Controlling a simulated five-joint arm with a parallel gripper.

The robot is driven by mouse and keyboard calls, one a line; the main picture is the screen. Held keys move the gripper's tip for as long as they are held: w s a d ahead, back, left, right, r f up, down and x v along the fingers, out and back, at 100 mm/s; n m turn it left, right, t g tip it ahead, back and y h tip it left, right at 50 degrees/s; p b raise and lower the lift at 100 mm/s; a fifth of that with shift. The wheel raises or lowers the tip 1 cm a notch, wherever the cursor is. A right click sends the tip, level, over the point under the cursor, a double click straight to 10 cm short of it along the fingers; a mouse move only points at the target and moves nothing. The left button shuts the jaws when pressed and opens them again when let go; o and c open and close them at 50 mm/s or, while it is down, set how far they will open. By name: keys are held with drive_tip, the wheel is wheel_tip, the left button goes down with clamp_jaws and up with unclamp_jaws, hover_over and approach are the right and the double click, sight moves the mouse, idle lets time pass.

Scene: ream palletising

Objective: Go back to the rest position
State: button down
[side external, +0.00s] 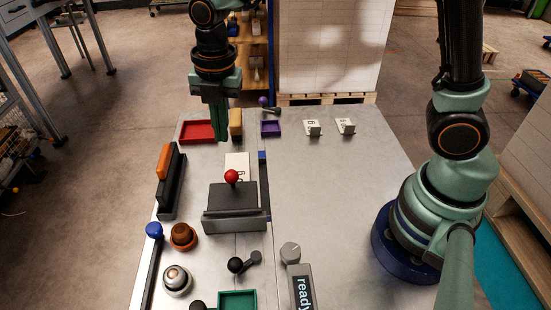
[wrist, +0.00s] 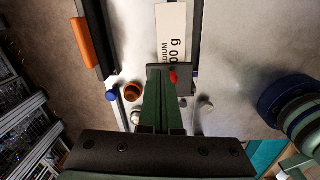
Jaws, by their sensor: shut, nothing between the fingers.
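My gripper (side external: 221,137) hangs pointing down above the far left part of the grey table (side external: 340,200), beside the red tray (side external: 197,132) and a tan block (side external: 236,120). Its dark green fingers are together with nothing between them; the wrist view also shows the closed fingers (wrist: 160,72). In the wrist view, the fingers overlap a dark grey device with a red knob (wrist: 173,77) and a white labelled pack (wrist: 171,30). The side view shows that device (side external: 234,208) and the pack (side external: 237,161) nearer the camera than my gripper.
A black fixture with an orange bar (side external: 164,162) lies along the left edge. A purple tray (side external: 271,129) and two small cards (side external: 313,128) (side external: 345,126) stand at the back. Knobs, levers and a green tray (side external: 238,300) fill the front left. The table's right half is largely clear.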

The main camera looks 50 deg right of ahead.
drive_tip(key=s+d+r+m+t, duration=0.2)
drive_tip(key=s+d+r+m, duration=0.2)
drive_tip(key=d+m, duration=0.3)
drive_tip(key=s+d+r+m+t, duration=0.3)
drive_tip(key=s+d+r+m, duration=0.2)
drive_tip(key=m, duration=1.3)
drive_tip(key=shift+s+d, duration=0.35)
drive_tip(key=shift+d, duration=0.85)
